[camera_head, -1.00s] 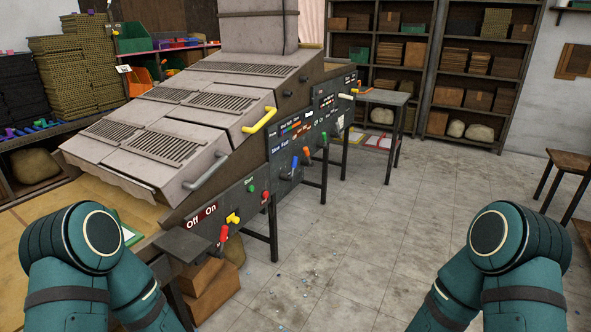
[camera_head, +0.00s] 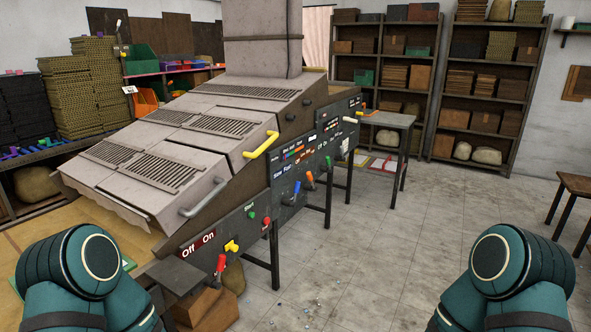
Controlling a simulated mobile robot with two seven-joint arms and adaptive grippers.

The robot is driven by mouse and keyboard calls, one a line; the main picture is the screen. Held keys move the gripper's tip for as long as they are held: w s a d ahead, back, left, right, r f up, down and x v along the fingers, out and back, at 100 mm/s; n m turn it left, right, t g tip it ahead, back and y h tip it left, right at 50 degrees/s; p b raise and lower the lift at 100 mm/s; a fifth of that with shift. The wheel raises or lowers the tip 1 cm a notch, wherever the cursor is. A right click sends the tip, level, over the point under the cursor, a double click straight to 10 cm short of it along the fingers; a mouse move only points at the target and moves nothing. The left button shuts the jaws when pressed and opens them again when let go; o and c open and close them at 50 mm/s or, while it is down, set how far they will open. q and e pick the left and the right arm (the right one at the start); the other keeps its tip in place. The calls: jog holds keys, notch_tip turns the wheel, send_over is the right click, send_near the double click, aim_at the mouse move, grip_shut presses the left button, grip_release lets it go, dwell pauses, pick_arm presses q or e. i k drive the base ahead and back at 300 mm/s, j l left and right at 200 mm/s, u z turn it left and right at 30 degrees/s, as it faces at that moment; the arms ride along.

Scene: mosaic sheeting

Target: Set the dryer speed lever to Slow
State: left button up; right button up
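The dryer (camera_head: 190,138) is a large grey sloped machine at the left and middle, with a dark control panel along its right side. A blue lever (camera_head: 296,188) sits below a small blue and white label (camera_head: 284,172) that seems to read "Slow" and "Fast". The lever is small in the view, and I cannot tell surely which side it is set to. Both my teal arms show only at the lower corners. Neither gripper is in view.
Close to the blue lever are an orange lever (camera_head: 310,179) and a green lever (camera_head: 328,163). Nearer are a red lever (camera_head: 220,264) and a yellow knob (camera_head: 232,246) by "Off On". A grey side table (camera_head: 388,119) stands behind.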

aim_at(293, 204)
jog(key=i+l+u, duration=0.1)
jog(key=i+l, duration=0.25)
jog(key=i, duration=0.15)
jog(key=i+l+u, duration=0.15)
jog(key=i+l, duration=0.2)
jog(key=i, duration=0.2)
jog(key=i+l+u, duration=0.1)
jog(key=i+l, duration=0.35)
jog(key=i+l+u, duration=0.15)
jog(key=i+l, duration=0.35)
jog(key=i+l+u, duration=0.1)
jog(key=i+l, duration=0.3)
jog(key=i+l+u, duration=0.1)
jog(key=i+l, duration=0.35)
jog(key=l, duration=0.25)
jog(key=i+l+u, duration=0.15)
jog(key=i+l, duration=0.25)
jog(key=l, duration=0.2)
